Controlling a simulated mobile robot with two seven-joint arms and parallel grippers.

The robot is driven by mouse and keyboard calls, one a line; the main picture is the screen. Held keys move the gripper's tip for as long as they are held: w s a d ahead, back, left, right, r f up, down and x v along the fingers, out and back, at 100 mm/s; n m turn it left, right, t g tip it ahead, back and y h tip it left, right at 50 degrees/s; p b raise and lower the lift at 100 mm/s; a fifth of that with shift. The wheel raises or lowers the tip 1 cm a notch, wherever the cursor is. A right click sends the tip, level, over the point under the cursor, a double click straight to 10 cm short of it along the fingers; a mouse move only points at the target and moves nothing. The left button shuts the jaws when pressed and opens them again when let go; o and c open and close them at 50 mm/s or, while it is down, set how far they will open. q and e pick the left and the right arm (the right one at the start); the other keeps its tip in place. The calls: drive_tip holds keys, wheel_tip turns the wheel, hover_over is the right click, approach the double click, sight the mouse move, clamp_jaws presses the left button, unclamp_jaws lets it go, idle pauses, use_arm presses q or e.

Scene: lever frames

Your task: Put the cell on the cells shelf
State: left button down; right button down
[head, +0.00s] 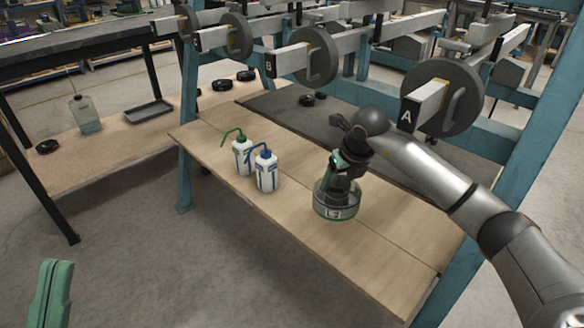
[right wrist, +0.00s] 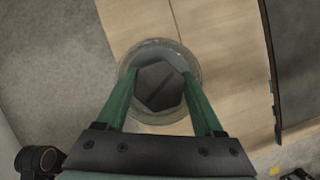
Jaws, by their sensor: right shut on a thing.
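The cell (head: 336,206), a round clear glass pot with a green band and a small label, is at the wooden bench's front edge. My right gripper (head: 338,180) is shut on it from above. In the right wrist view its green fingers (right wrist: 160,80) grip either side of the dark hexagonal top of the cell (right wrist: 160,88), inside the glass rim. I cannot tell if the cell touches the bench. My left gripper (head: 52,292) shows only as a green finger piece at the lower left; its opening cannot be seen. No shelf is clearly marked as the cells shelf.
A white bottle with a green spout (head: 242,158) and one with a blue spout (head: 266,174) stand left of the cell. Lever beams with round weights A (head: 440,97) and B (head: 314,57) hang above. Blue posts (head: 190,120) frame the bench (head: 300,232). A tray (head: 149,110) lies on the left-hand board.

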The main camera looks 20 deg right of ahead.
sight(336, 193)
drive_tip(key=shift+w+d+f, duration=0.1)
drive_tip(key=shift+w+f, duration=0.05)
wheel_tip(336, 193, down, 4)
drive_tip(key=shift+r+b, duration=0.15)
drive_tip(key=shift+b, duration=0.7)
wheel_tip(336, 193, down, 6)
drive_tip(key=shift+r+b, duration=0.15)
drive_tip(key=shift+b, duration=0.85)
unclamp_jaws()
